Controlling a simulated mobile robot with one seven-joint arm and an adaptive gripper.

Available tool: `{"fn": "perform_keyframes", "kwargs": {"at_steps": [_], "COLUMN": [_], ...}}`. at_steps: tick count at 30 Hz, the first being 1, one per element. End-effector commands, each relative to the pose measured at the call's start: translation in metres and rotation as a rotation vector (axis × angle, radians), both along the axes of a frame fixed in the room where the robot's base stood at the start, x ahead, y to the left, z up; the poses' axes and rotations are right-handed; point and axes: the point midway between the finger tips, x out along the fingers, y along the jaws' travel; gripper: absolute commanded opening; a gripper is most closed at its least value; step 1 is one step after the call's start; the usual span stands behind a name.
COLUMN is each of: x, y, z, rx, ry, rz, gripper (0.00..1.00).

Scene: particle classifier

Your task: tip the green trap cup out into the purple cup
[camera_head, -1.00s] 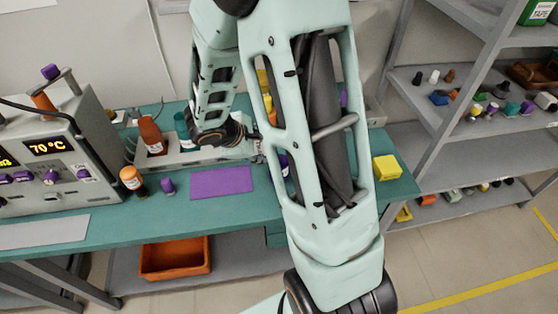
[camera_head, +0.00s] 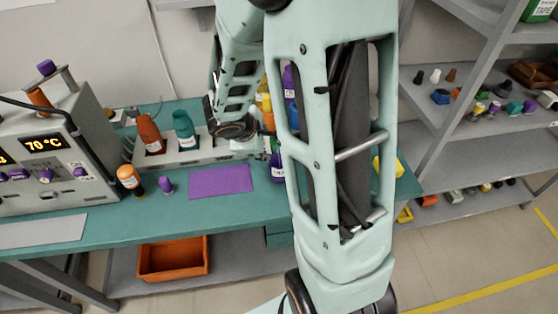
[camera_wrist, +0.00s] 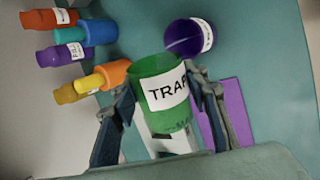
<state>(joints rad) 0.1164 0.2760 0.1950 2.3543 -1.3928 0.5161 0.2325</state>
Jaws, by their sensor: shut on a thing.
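The green trap cup (camera_wrist: 163,118), with a white TRAP label, is in the middle of the wrist view. My gripper (camera_wrist: 163,92) is shut on it, with one finger on each side. In the head view my arm hides the green cup and most of my gripper. I cannot tell how far the green cup is tilted.
Several coloured bottles (camera_wrist: 75,55) stand left of the cups in the wrist view. A purple mat (camera_head: 221,182) lies on the teal bench. A rack with a red-brown bottle (camera_head: 150,134) and a teal bottle (camera_head: 185,130) is behind it. A heater box (camera_head: 45,145) stands at left.

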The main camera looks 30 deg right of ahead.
Motion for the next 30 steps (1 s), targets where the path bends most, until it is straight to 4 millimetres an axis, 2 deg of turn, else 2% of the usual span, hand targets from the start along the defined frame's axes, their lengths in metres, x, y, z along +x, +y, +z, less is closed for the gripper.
{"fn": "perform_keyframes", "kwargs": {"at_steps": [30], "x": [-0.0021], "y": [-0.0044], "z": [0.0030], "rx": [0.096], "ry": [-0.058], "rz": [-0.001], "gripper": [0.16]}}
